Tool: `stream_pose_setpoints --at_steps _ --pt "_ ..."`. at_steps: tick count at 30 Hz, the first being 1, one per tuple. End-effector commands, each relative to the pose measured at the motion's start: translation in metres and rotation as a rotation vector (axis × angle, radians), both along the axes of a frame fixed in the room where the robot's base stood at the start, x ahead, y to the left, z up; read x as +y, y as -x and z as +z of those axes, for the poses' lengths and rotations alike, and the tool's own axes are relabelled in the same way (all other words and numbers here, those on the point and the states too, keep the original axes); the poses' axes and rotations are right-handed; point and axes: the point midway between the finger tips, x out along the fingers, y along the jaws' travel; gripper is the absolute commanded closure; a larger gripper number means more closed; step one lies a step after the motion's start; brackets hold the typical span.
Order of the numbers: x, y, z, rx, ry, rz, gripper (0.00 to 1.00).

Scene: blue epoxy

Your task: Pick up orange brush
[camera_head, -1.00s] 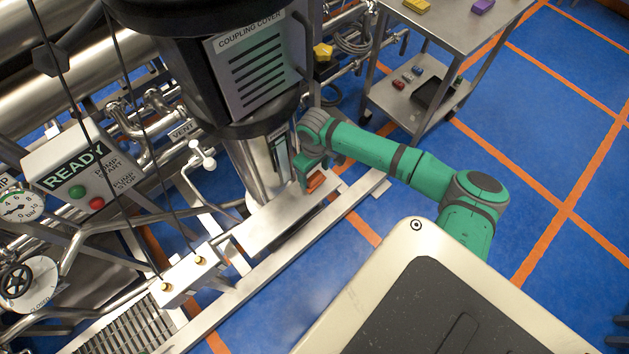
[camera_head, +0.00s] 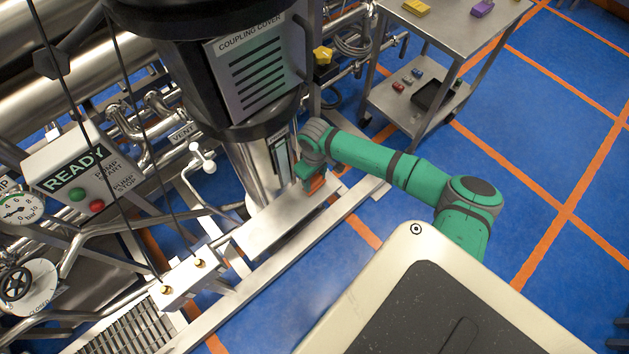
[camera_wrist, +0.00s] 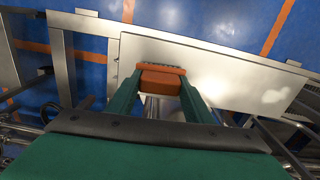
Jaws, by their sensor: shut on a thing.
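The orange brush (camera_head: 315,185) is at the steel ledge beside the pump column in the head view. In the wrist view the orange brush (camera_wrist: 160,79) sits between the two green fingers. My gripper (camera_wrist: 158,88) is shut on it, one finger on each side. In the head view my gripper (camera_head: 309,176) is at the end of the green arm, partly covering the brush. I cannot tell whether the brush still touches the steel ledge (camera_head: 270,226).
The pump column with its coupling cover (camera_head: 255,70) stands close to my gripper. A control box marked READY (camera_head: 85,175) and pipes are at left. A steel cart (camera_head: 455,35) with small items stands at upper right. Blue floor (camera_head: 555,130) at right is open.

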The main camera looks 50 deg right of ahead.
Motion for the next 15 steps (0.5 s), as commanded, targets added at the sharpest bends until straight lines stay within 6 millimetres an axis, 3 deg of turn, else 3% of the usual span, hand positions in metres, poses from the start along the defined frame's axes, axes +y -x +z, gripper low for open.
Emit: stream_pose_setpoints --at_steps 5,10,15 --pt "0.000 0.000 0.009 -0.002 0.000 0.000 0.76" --pt "-0.001 0.000 0.030 -0.002 0.002 0.001 0.76" --pt "0.022 0.006 0.058 -0.004 0.000 0.004 0.76"
